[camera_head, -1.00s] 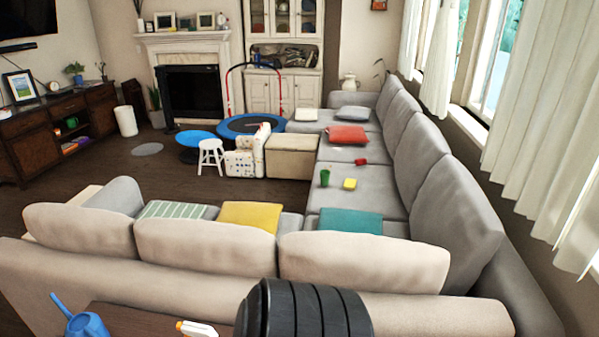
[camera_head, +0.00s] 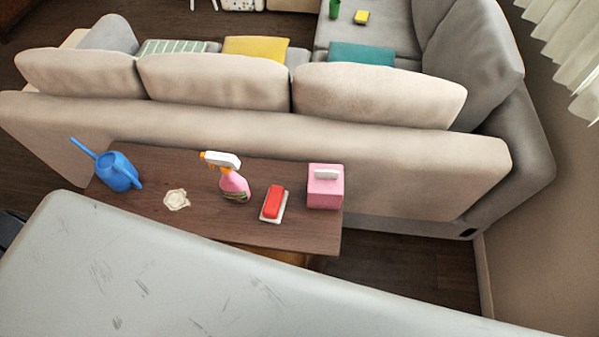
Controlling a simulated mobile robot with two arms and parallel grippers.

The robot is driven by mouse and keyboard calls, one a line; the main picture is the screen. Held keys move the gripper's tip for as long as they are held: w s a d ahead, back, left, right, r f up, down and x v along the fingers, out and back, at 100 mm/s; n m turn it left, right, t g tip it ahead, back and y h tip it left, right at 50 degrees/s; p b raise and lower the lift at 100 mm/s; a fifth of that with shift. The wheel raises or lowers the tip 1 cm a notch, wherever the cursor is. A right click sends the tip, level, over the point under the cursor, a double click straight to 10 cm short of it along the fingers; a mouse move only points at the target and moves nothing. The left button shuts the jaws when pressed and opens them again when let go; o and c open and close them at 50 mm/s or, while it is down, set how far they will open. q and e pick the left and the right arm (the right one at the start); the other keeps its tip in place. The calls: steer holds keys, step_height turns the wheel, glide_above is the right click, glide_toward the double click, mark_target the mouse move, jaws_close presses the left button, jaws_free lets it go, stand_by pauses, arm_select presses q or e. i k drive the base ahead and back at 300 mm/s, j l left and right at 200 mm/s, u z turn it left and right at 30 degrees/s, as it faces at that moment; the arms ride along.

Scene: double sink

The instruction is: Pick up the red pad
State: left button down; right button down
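The red pad (camera_head: 274,201) is a small red block with rounded edges. It lies on a thin whitish base (camera_head: 283,207) on the dark wooden table (camera_head: 200,213) behind the sofa. A pink spray bottle (camera_head: 233,187) with a white and orange head stands to its left. A pink box (camera_head: 325,193) with a white handle-like piece stands to its right. Nothing covers the red pad from above. Neither of my grippers is in view.
A blue watering can (camera_head: 119,173) and a crumpled whitish item (camera_head: 176,199) sit at the table's left. The beige sofa back (camera_head: 250,140) borders the table's far side. A scratched grey surface (camera_head: 180,280) fills the lower picture; I cannot tell whether it is mine.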

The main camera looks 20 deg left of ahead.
mark_target(273, 207)
steer(key=u, duration=0.8)
steer(key=z, duration=2.7)
steer(key=u, duration=2.7)
steer(key=k+l+u, duration=0.1)
steer(key=l+u, duration=0.3)
steer(key=k+l+u, duration=0.15)
steer(key=l+u, duration=0.2)
